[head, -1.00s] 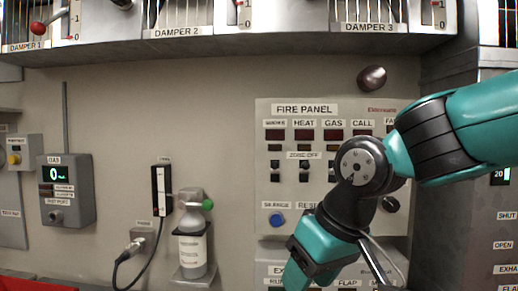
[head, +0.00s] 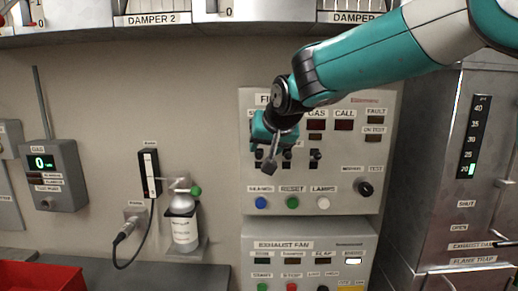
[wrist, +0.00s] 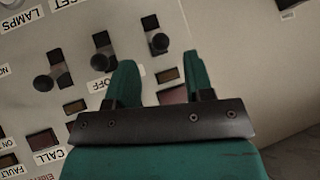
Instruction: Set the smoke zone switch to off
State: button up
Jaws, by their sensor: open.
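The fire panel (head: 345,195) is on the wall in the head view, with a row of three black zone switches. The smoke zone switch is at the left end of that row; my arm and gripper (head: 268,160) largely hide that area. In the wrist view the panel is turned round, so the smoke zone switch (wrist: 157,42) is the rightmost of the three. My gripper (wrist: 163,72) is open and empty, with its two green fingers either side of a line toward that switch. I see no clear contact. Its lever position is hard to tell.
The heat switch (wrist: 105,56) and gas switch (wrist: 48,80) stand close beside it. Below are blue (head: 261,202), green (head: 292,202) and white (head: 323,202) buttons and a black knob (head: 364,187). The exhaust fan panel (head: 310,262) sits beneath.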

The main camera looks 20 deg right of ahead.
aim_at(260, 154)
jog(key=p+x, duration=0.1)
jog(key=x, duration=0.5)
jog(key=shift+p, duration=0.3)
jog(key=shift+s, duration=0.1)
jog(key=c, duration=0.9)
